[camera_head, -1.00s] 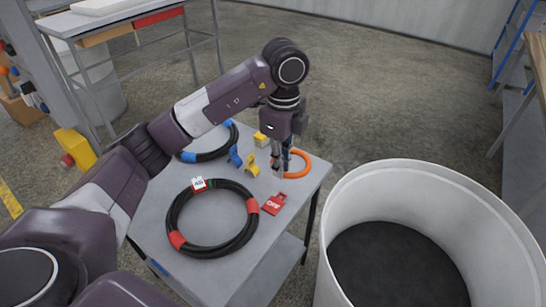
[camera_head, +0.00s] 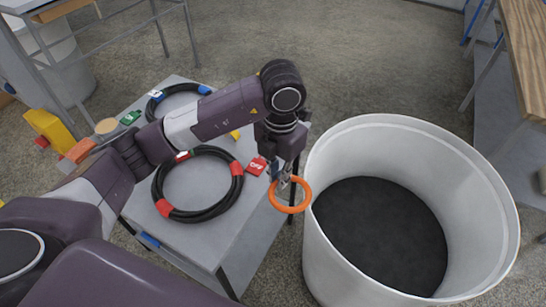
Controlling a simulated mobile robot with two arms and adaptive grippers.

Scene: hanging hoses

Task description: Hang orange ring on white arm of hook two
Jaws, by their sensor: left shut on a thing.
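The orange ring (camera_head: 291,208) is held by my left gripper (camera_head: 281,186), which is shut on its upper left part. The ring is raised off the table and hangs by the table's right edge, beside the large white bin. The ring looks clear of the table and the bin, though its gap to the bin rim is hard to judge. My right gripper is not in view. No hook with a white arm shows in this view.
A grey table (camera_head: 215,245) carries a black hose coil with red bands (camera_head: 228,200), another coil with blue bands (camera_head: 157,108) and a red tag (camera_head: 256,166). A large white bin (camera_head: 325,250) with a dark inside stands at right. A wooden-topped bench (camera_head: 525,50) is at the far right.

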